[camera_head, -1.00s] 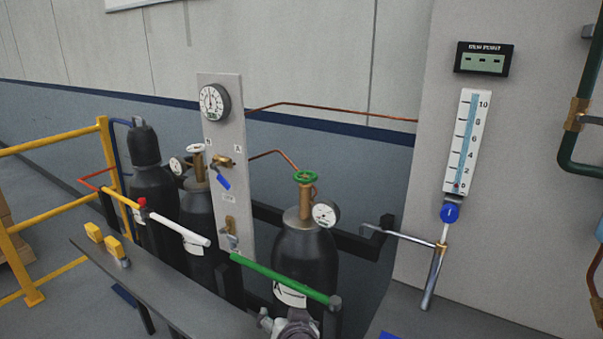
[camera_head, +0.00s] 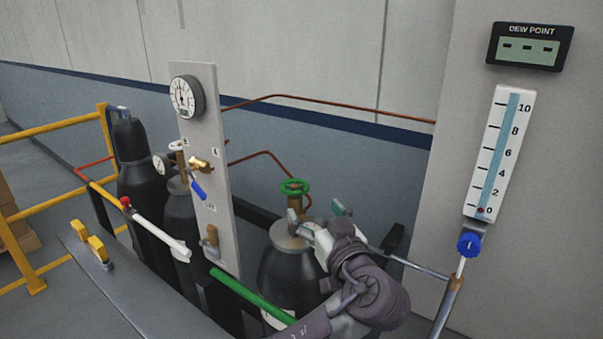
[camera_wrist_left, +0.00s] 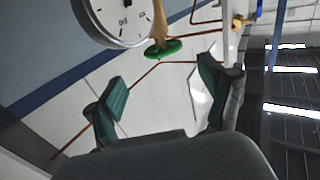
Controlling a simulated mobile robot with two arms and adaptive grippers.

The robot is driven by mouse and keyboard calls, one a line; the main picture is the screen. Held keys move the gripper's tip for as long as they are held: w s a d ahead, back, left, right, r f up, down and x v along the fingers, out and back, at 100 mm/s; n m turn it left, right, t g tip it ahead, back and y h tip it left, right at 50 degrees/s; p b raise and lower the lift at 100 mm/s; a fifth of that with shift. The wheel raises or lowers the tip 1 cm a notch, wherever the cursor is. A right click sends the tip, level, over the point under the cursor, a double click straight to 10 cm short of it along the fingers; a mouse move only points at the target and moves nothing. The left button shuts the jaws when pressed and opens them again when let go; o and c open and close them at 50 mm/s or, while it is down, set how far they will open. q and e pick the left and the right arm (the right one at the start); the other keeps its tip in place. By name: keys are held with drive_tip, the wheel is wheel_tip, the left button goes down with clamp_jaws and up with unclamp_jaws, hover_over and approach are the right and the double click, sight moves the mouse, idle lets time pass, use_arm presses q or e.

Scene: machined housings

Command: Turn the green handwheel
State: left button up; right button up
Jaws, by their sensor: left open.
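The green handwheel (camera_head: 294,187) tops the brass valve (camera_head: 293,204) of a black cylinder (camera_head: 285,270). In the left wrist view the handwheel (camera_wrist_left: 163,49) lies ahead of the gap between the fingers, with a round dial gauge (camera_wrist_left: 122,18) close beside it. My left gripper (camera_head: 316,214) is open and empty, just below and to the right of the handwheel, beside the valve neck. Its teal pads stand wide apart in the wrist view (camera_wrist_left: 162,88), and I see no touch on the wheel. The gripper hides the cylinder's gauge in the head view. My right gripper is not in view.
A grey panel (camera_head: 205,150) with a gauge stands left of the cylinder. A green bar (camera_head: 250,296) crosses in front. A metal rod (camera_head: 410,264) and a flowmeter (camera_head: 497,150) are on the right. Copper pipes (camera_head: 330,104) run behind.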

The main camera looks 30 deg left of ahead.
sight(290, 180)
use_arm(q)
drive_tip(key=x, duration=0.1)
drive_tip(key=p+x, duration=0.1)
drive_tip(key=x, duration=0.1)
drive_tip(key=r+p+x, duration=0.1)
drive_tip(key=shift+a, duration=0.5)
drive_tip(key=p+x, duration=0.1)
drive_tip(key=x, duration=0.3)
drive_tip(key=shift+d+f, duration=0.1)
drive_tip(key=shift+f, duration=0.1)
drive_tip(key=p+x, duration=0.1)
drive_tip(key=x, duration=0.2)
drive_tip(key=shift+w+a+f, duration=0.1)
drive_tip(key=shift+w+a, duration=0.1)
drive_tip(key=shift+w, duration=0.15)
drive_tip(key=shift+w+a, duration=0.25)
drive_tip(key=shift+a, duration=0.1)
drive_tip(key=shift+w+f, duration=0.1)
drive_tip(key=c, duration=1)
drive_tip(key=shift+o, duration=0.2)
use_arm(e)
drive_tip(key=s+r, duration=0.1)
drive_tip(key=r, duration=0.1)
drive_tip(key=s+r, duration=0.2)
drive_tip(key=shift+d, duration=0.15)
